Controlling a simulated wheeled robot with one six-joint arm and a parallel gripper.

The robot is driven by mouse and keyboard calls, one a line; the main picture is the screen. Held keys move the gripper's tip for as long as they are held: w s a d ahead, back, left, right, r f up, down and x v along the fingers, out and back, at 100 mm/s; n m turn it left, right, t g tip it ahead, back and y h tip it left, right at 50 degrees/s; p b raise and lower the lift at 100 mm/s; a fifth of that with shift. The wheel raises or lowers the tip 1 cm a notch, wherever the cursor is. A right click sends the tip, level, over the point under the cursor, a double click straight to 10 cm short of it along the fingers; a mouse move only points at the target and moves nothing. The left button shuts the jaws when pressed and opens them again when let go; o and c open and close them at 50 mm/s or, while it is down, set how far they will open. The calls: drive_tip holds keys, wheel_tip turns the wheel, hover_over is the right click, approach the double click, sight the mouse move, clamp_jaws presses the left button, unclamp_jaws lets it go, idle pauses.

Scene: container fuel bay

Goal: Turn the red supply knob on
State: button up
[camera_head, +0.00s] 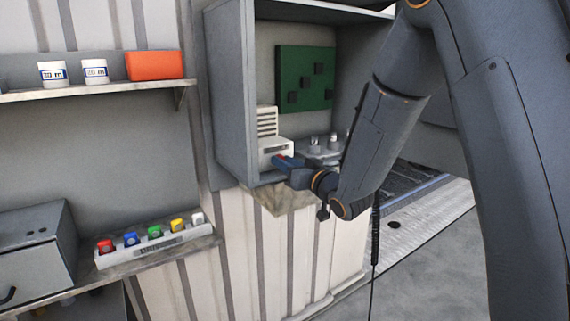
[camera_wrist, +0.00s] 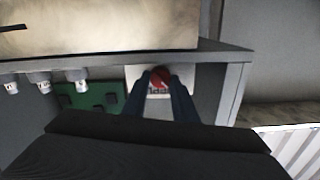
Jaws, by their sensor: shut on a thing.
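The red supply knob (camera_wrist: 160,74) sits on a white unit inside the grey cabinet. In the wrist view it lies between the tips of my gripper (camera_wrist: 160,84), with a finger on each side. My gripper is shut on the knob. In the head view my gripper (camera_head: 283,160) reaches the front of the white unit (camera_head: 268,124), and only a bit of red shows at its tip. How far the knob is turned cannot be told, as the fingers cover much of it.
The grey cabinet (camera_head: 234,90) encloses the unit, with its left wall close by. A green board (camera_head: 290,65) hangs on its back wall, and small jars (camera_head: 314,145) stand to the right.

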drive_tip(key=m, duration=0.4)
drive_tip(key=shift+d+m, duration=0.1)
drive_tip(key=shift+m, duration=2)
drive_tip(key=o, duration=1)
drive_tip(key=shift+o, duration=0.2)
drive_tip(key=shift+f, duration=0.1)
